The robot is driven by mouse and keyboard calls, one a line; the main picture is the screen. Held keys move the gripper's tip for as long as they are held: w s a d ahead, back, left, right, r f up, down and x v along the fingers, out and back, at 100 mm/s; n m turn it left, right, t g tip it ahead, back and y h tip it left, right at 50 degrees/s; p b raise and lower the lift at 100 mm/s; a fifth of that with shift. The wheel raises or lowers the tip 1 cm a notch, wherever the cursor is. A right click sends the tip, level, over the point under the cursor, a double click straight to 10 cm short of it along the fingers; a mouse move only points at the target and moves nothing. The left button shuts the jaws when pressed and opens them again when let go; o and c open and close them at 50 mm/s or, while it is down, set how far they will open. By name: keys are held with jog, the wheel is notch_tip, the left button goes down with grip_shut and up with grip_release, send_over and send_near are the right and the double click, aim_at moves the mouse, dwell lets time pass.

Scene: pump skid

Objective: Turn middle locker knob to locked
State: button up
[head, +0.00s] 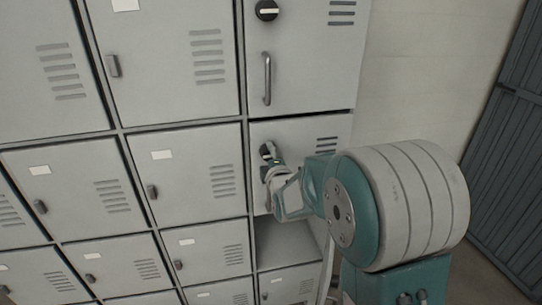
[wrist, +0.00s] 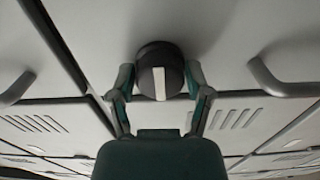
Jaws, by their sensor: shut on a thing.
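The middle locker knob (head: 266,149) is a dark round knob on the grey middle locker door (head: 300,130) in the right column. In the wrist view the knob (wrist: 160,55) is black with a white pointer bar running up and down in the picture. My gripper (head: 272,166) reaches the door from the right and partly covers the knob in the head view. In the wrist view my gripper (wrist: 160,88) has one finger on each side of the knob and is shut on it. The middle door looks closed.
The upper locker has its own knob (head: 267,10), with its white bar roughly level, and a bar handle (head: 267,78). An open cubby (head: 285,243) lies below the middle door. A handle (wrist: 272,80) protrudes right of the knob in the wrist view.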

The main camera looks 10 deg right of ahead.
jog(key=shift+a+f, duration=0.1)
jog(key=shift+a, duration=0.05)
dwell(0.3)
jog(key=o, duration=1.2)
jog(key=shift+w+a, duration=0.1)
jog(key=shift+a, duration=0.05)
jog(key=shift+s, duration=0.25)
jog(key=s, duration=1.1)
jog(key=shift+s+f, duration=0.1)
jog(key=shift+s, duration=0.15)
